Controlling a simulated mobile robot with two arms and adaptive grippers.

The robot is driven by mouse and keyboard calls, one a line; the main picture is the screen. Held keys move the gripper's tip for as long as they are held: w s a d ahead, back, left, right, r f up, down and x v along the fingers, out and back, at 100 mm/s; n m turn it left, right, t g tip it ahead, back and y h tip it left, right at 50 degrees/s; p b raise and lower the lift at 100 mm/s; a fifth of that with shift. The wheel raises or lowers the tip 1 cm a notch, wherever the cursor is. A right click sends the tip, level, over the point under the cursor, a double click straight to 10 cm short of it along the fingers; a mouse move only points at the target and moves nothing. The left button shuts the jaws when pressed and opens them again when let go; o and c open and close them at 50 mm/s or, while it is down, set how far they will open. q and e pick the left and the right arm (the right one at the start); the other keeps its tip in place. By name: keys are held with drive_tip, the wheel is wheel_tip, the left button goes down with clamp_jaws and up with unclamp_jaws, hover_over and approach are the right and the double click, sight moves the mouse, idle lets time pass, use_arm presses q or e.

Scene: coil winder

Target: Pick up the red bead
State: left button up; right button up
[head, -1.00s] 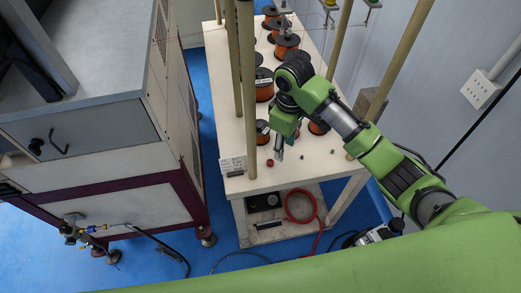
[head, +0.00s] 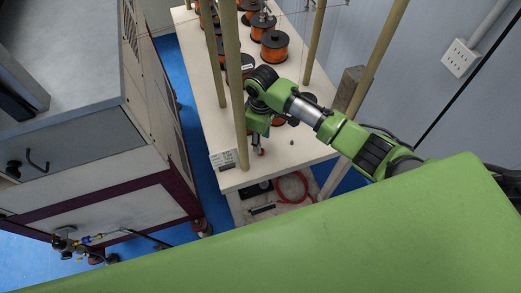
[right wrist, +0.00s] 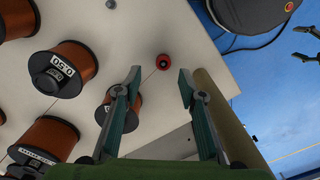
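The red bead (head: 261,152) lies on the white tabletop (head: 231,180) near its front edge, partly hidden by my right gripper. My right gripper (head: 257,148) points down close to it in the head view. In the right wrist view, my right gripper (right wrist: 159,80) is open, with nothing between its fingers. There the red bead (right wrist: 163,61) appears just past the fingertips, between their lines. I cannot tell whether any finger touches it.
Copper wire spools (head: 274,45) stand behind the gripper. A tan post (head: 238,100) rises close to its left. A small dark bead (head: 291,142) lies to the right. A grey cabinet (head: 70,145) stands left, and a red hose (head: 292,186) lies below the tabletop.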

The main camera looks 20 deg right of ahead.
drive_tip(key=f, duration=0.1)
drive_tip(key=f+p, duration=0.1)
drive_tip(key=f, duration=0.2)
drive_tip(key=shift+s+a, duration=0.25)
drive_tip(key=shift+f, duration=0.35)
use_arm(q)
drive_tip(key=shift+w+a+r, duration=0.15)
drive_tip(key=shift+w+r, duration=0.35)
drive_tip(key=shift+r, duration=0.35)
use_arm(e)
drive_tip(key=shift+f, duration=0.15)
use_arm(q)
drive_tip(key=shift+s, duration=0.1)
use_arm(e)
drive_tip(key=c, duration=0.8)
